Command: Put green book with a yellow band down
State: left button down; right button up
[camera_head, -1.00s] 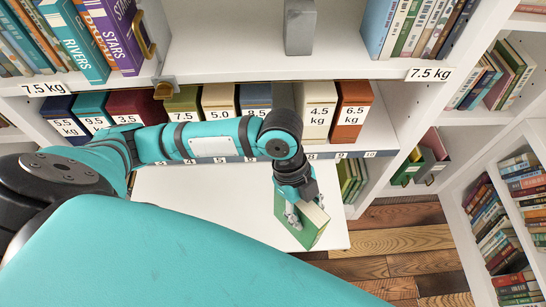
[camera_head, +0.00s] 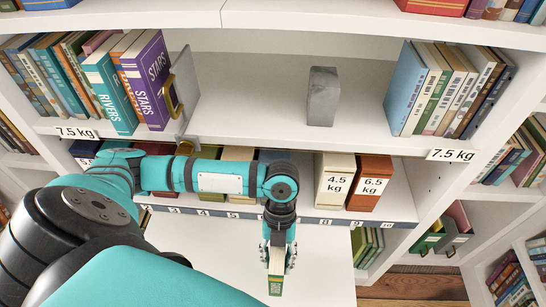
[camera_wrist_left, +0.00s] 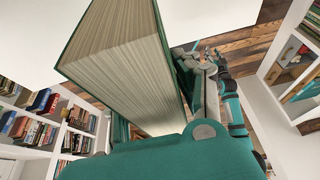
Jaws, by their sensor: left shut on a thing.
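My left gripper (camera_head: 277,252) points down and is shut on a green book (camera_head: 275,285), which hangs below it with its narrow green spine toward the head camera. The book also shows large in the left wrist view (camera_wrist_left: 125,62), with cream page edges and thin green covers. A finger lies along its right side there. Small pale marks show on the spine, but I cannot make out a yellow band clearly. In the head view the book is in front of a white surface (camera_head: 190,238); I cannot tell whether it touches it.
The upper shelf (camera_head: 260,120) holds books at both sides, a metal bookend (camera_head: 183,92) and a grey block (camera_head: 322,97), with free room between. Below, several weight-labelled boxes, including a cream one (camera_head: 333,180) and an orange-brown one (camera_head: 371,182), stand above a numbered edge.

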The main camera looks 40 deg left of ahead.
pick_arm(q)
jog(key=shift+w+a, duration=0.2)
jog(key=shift+a, duration=0.45)
jog(key=shift+w+a+f+p, duration=0.1)
jog(key=shift+f+p, duration=0.05)
jog(key=shift+f, duration=0.8)
jog(key=shift+w+a+f+p, duration=0.1)
jog(key=shift+f+p, duration=0.05)
jog(key=shift+f, duration=0.75)
jog(key=shift+s+f, duration=0.1)
jog(key=c, duration=0.9)
grip_release()
jog(key=v, duration=1.2)
